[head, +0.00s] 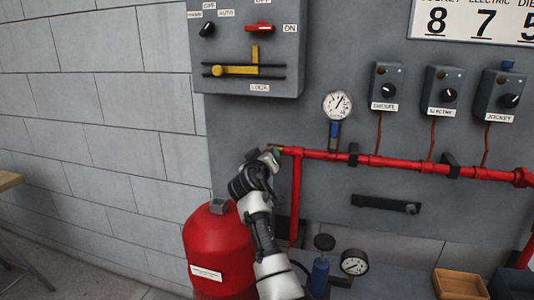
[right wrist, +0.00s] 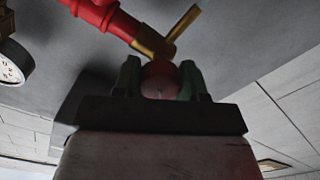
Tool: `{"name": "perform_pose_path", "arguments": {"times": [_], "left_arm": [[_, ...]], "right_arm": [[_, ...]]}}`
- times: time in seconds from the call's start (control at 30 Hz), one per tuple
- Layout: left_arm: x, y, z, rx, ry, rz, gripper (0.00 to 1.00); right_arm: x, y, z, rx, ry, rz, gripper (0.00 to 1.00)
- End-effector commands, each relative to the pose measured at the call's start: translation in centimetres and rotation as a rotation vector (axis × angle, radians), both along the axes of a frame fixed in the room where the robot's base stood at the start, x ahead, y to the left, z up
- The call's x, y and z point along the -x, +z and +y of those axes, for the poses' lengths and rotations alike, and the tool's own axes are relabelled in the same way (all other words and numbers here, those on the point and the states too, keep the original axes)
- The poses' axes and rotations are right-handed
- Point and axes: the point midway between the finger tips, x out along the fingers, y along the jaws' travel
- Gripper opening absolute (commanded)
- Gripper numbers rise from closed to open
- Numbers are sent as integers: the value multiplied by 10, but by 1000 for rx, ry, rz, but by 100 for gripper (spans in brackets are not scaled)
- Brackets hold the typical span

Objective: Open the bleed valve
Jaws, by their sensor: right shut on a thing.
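The bleed valve shows in the right wrist view as a brass body with a flat brass lever (right wrist: 182,22) at the end of a red pipe (right wrist: 98,14). A red round part (right wrist: 160,80) of it sits below the brass. My right gripper (right wrist: 160,88) has its two greenish fingers on either side of this red part and is shut on it. In the head view my right gripper (head: 271,153) is at the left end of the red pipe (head: 395,162) and hides most of the valve. My left gripper is not in view.
A pressure gauge (head: 337,105) stands on the pipe just right of the valve. A control box (head: 247,45) hangs above. A red tank (head: 216,250) stands below left. A second gauge (head: 354,262) and a blue cylinder (head: 320,279) are below right.

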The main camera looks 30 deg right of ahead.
Motion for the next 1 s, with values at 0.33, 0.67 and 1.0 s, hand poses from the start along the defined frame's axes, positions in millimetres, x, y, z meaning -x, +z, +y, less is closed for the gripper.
{"name": "perform_pose_path", "arguments": {"times": [0.33,0.67,1.0], "left_arm": [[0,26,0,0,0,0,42],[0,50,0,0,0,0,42],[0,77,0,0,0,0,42]], "right_arm": [[0,4,0,217,0,252,19],[0,4,0,421,1,490,19],[0,5,0,630,0,735,19]]}}
